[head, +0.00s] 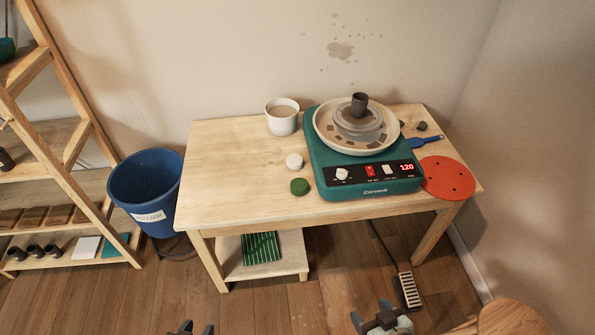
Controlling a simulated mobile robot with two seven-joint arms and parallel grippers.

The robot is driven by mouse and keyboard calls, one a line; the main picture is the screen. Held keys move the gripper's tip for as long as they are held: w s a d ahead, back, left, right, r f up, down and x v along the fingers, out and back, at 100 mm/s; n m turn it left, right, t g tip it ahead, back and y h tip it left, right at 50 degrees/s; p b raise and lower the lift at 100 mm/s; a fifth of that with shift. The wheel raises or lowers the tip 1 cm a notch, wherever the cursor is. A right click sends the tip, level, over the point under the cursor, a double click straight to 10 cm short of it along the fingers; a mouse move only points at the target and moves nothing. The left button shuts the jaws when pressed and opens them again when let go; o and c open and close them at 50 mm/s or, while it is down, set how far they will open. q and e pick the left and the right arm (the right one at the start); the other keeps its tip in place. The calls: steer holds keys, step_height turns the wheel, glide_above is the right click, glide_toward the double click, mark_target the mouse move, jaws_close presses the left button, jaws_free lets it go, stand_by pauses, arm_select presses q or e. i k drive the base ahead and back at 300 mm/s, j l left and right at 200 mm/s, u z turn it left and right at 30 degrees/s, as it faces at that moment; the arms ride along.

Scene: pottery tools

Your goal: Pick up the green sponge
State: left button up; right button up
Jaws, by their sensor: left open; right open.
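A small round green sponge (299,187) lies on the wooden table (232,205), near its front edge and just left of the pottery wheel. A similar round whitish piece (294,161) lies right behind it, apart from it. My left gripper (190,329) shows only its tips at the bottom edge of the view, open and empty. My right gripper (375,313) is at the bottom, right of the middle, open and empty. Both grippers are in front of the table, well apart from the sponge.
The teal pottery wheel (370,187) with a small dark pot fills the table's right half. A white cup (282,117) stands behind the sponge. A red disc (447,178) is at the right edge. A blue bucket (146,190) stands left. The table's left part is clear.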

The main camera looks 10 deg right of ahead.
mark_target(299, 187)
steer(key=i+j+z, duration=0.1)
steer(key=j, duration=0.4)
steer(key=i+j+z, duration=0.15)
steer(key=j, duration=0.3)
steer(key=i+j+z, duration=0.1)
steer(key=j, duration=0.4)
steer(key=i+j+z, duration=0.1)
steer(key=j, duration=0.25)
steer(key=i+j+z, duration=0.1)
steer(key=j, duration=0.25)
steer(key=i+j+z, duration=0.1)
steer(key=j, duration=0.3)
steer(key=i+j, duration=0.2)
steer(key=i, duration=0.2)
